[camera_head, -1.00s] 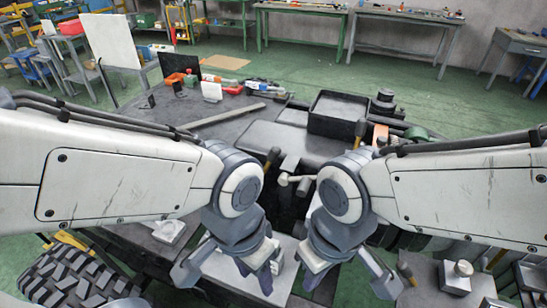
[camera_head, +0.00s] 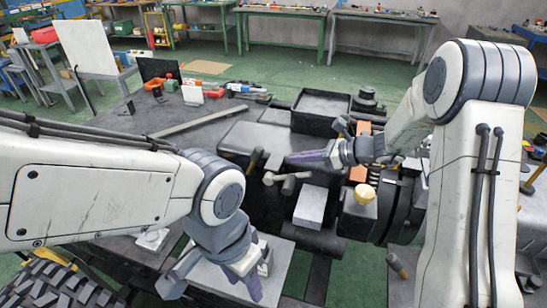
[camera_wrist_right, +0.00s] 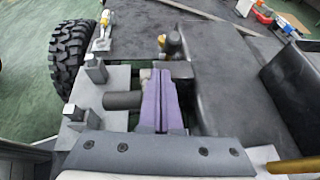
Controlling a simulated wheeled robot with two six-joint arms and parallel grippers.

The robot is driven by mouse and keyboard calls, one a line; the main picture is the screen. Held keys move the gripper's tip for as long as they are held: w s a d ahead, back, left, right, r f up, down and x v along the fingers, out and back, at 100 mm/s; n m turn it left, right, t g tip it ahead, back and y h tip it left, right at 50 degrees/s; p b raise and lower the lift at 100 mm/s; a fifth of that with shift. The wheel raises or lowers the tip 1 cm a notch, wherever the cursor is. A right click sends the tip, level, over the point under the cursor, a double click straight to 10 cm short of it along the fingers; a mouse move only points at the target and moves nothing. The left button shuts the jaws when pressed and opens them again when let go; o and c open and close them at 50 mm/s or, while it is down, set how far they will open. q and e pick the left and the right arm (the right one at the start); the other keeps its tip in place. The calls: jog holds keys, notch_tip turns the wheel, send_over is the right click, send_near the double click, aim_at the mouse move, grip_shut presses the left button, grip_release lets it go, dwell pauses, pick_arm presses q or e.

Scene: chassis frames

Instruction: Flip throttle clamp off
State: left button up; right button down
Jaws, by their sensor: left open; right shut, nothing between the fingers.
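I cannot tell for sure which part is the throttle clamp. A short lever with a tan knob (camera_head: 256,160) stands upright on the dark chassis. A pale grey T-shaped handle (camera_head: 287,180) lies beside it. My right gripper (camera_head: 308,156) is shut and empty, above the chassis, just right of the lever and above the handle. Its purple fingers (camera_wrist_right: 160,103) are together in the right wrist view, below a brass-topped dark post (camera_wrist_right: 165,42). My left gripper (camera_head: 213,284) is open and empty, low over a light grey plate, apart from the lever.
A black open tray (camera_head: 320,112) stands behind my right gripper. A yellow-capped block (camera_head: 364,193) and a grey box (camera_head: 310,206) lie to the right. A large tyre (camera_head: 45,280) is at lower left; it also shows in the wrist view (camera_wrist_right: 70,58). Coloured tools lie at the back.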

aim_at(273, 162)
jog(key=shift+w+d+f+m+t, duration=0.1)
jog(key=shift+w+d+m+t, duration=0.35)
jog(key=shift+w+d, duration=0.25)
jog(key=p+x, duration=0.1)
jog(key=x, duration=0.9)
jog(key=shift+s+a+p, duration=0.1)
jog(key=shift+p, duration=0.25)
